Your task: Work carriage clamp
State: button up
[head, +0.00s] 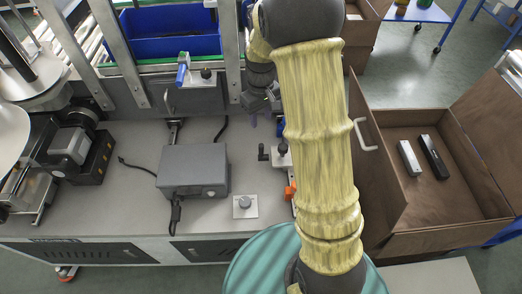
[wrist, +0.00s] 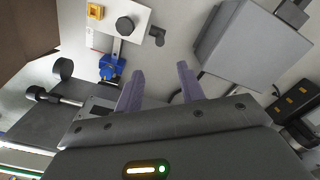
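A pale carriage plate with a round black knob (wrist: 125,25) shows at the top left of the wrist view. It also shows in the head view as a carriage with a black knob (head: 282,148), partly hidden by my arm. A small black handle (wrist: 158,35) sticks out from its side. A blue block (wrist: 110,67) sits on a short metal rail below the plate. I cannot tell which of these parts is the clamp. My gripper (wrist: 158,85) has two purple fingers standing apart with nothing between them. In the head view it hangs over the bench (head: 130,215).
A grey box (head: 193,170) stands left of the carriage. An orange part (head: 290,190) lies close to my arm. A blue-handled toggle clamp (head: 182,75) is on the rear frame. A brown open case (head: 430,208) stands at the right.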

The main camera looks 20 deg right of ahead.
aim_at(261, 150)
notch_tip(261, 150, down, 17)
jog(key=shift+f+b, duration=0.15)
jog(key=shift+b, duration=0.7)
grip_shut()
